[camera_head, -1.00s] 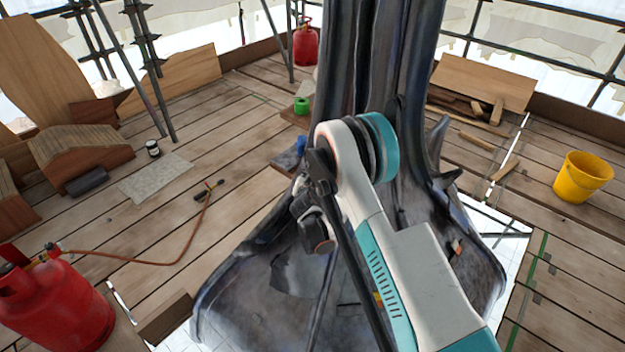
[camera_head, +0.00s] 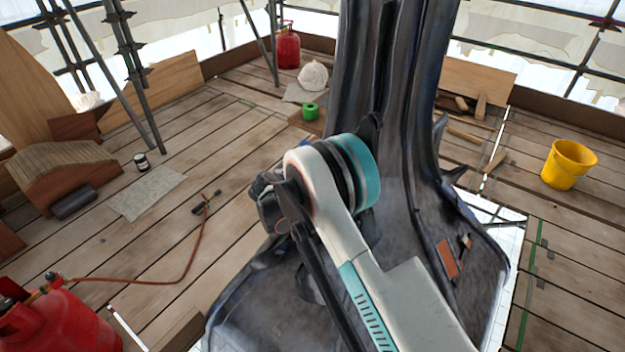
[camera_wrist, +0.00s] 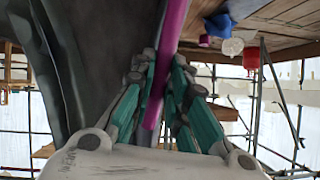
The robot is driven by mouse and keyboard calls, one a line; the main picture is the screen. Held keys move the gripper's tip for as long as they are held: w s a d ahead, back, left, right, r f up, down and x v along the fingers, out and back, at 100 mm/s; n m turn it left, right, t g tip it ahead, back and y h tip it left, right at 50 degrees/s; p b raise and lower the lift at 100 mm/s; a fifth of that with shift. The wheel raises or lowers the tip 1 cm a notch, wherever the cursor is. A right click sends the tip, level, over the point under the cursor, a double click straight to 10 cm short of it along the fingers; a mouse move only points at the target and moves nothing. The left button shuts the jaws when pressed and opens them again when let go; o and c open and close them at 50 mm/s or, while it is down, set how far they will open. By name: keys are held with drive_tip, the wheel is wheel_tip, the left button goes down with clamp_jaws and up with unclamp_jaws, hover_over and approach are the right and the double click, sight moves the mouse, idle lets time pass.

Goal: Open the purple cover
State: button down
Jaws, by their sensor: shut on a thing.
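The purple cover (camera_wrist: 172,25) shows in the wrist view as a narrow magenta strip, seen nearly edge-on beside the dark grey metal of the spire. My gripper (camera_wrist: 163,78) has its teal-sided fingers on either side of this strip, shut on it. The strip runs from the top of the view down between the fingers. In the head view my arm hides the cover and the fingers. There, the dark spire (camera_head: 405,100) rises from a flared base, with my arm's elbow in front of it.
A red gas bottle (camera_head: 60,320) with an orange hose stands at the lower left. A yellow bucket (camera_head: 568,165) is at the right. A green roll (camera_head: 310,111) and a second red bottle (camera_head: 288,48) are behind.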

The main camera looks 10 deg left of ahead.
drive_tip(key=shift+m+g+h, duration=0.3)
drive_tip(key=shift+m+h, duration=0.2)
drive_tip(key=shift+h, duration=0.1)
drive_tip(key=shift+w+a+r, duration=0.15)
drive_tip(key=shift+w+a, duration=0.65)
drive_tip(key=shift+a, duration=0.3)
drive_tip(key=shift+w+a+r, duration=0.15)
drive_tip(key=shift+w+a, duration=0.6)
drive_tip(key=shift+a, duration=0.3)
drive_tip(key=shift+r, duration=0.1)
drive_tip(key=c, duration=1.6)
unclamp_jaws()
drive_tip(key=shift+a, duration=0.2)
drive_tip(key=shift+o, duration=0.2)
drive_tip(key=shift+d, duration=0.1)
drive_tip(key=v, duration=1.1)
drive_tip(key=shift+s+a+r, duration=0.15)
drive_tip(key=shift+s+a, duration=0.1)
